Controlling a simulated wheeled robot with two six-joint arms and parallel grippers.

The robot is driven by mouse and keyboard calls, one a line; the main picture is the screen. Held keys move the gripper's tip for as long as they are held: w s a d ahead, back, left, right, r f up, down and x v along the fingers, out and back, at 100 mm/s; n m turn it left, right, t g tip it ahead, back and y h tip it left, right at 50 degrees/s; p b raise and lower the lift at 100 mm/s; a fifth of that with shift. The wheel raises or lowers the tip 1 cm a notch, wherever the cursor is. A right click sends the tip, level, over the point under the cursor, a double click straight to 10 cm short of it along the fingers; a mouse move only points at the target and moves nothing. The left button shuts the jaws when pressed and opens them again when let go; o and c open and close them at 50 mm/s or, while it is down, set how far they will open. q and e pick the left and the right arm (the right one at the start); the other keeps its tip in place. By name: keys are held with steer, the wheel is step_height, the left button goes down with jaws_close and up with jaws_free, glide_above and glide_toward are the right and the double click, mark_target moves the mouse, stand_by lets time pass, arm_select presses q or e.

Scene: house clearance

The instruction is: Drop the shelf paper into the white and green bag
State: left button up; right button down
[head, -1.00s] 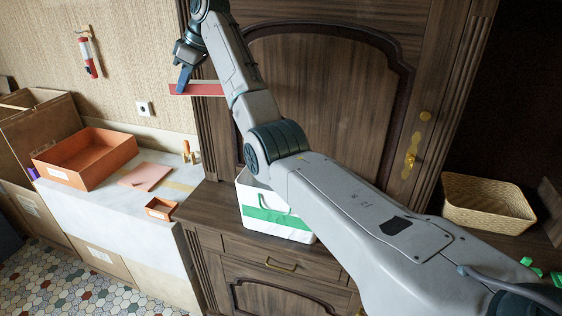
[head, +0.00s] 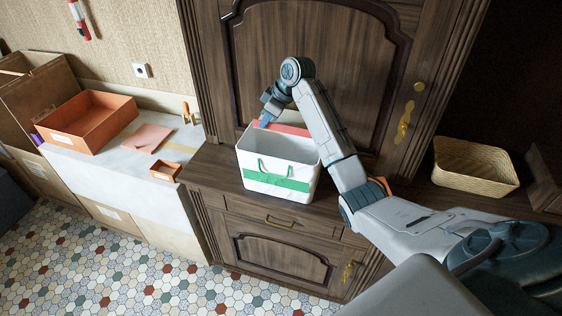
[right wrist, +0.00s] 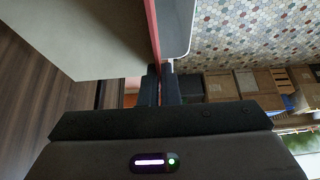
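The white and green bag (head: 278,185) stands upright and open on the brown wooden cabinet ledge, with green handles on its front. My right gripper (head: 266,118) is at the bag's far left rim, pointing down. It is shut on the shelf paper (head: 290,129), a flat red-pink piece that shows as a strip along the far rim. In the right wrist view the shelf paper (right wrist: 153,30) appears edge-on between the fingers (right wrist: 160,85). I cannot tell how much of it is inside the bag. My left gripper is not in view.
A wooden door panel (head: 315,65) rises close behind the bag. A wicker basket (head: 475,166) sits to the right. An orange tray (head: 88,122), a pink sheet (head: 148,138) and a small orange box (head: 165,170) are on the white surface at left.

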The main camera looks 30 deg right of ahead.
steer(key=shift+a+f, duration=0.1)
steer(key=shift+f, duration=2.8)
steer(key=c, duration=1.6)
jaws_free()
steer(key=shift+r, duration=0.1)
steer(key=b+v, duration=0.4)
steer(key=v, duration=0.6)
steer(key=shift+b, duration=0.3)
steer(key=shift+s+r, duration=0.1)
steer(key=shift+r, duration=0.2)
